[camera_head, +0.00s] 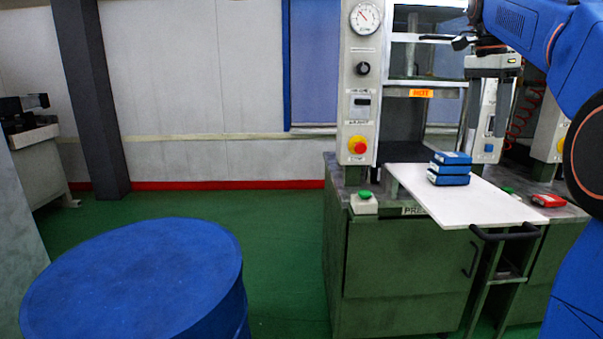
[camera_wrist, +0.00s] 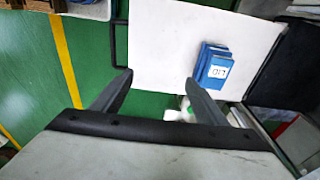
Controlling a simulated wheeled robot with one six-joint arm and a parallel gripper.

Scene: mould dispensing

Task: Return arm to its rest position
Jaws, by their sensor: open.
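My gripper (camera_head: 487,140) hangs from my blue arm at the upper right of the head view, in front of the press. In the wrist view its two dark fingers (camera_wrist: 158,84) are spread wide apart with nothing between them. A stack of blue mould blocks (camera_head: 450,168) rests on the white board in front of the press, just left of and below my gripper in the head view. In the wrist view the blue blocks (camera_wrist: 214,66) lie beyond the right fingertip, apart from it, and the top one carries a white label.
The white board (camera_head: 485,207) lies on the green press cabinet (camera_head: 400,260), with a dark handle (camera_head: 505,233) at its front. A red object (camera_head: 548,201) lies right of the board. A blue drum (camera_head: 130,280) stands at front left. Green floor (camera_head: 285,225) is free between drum and cabinet.

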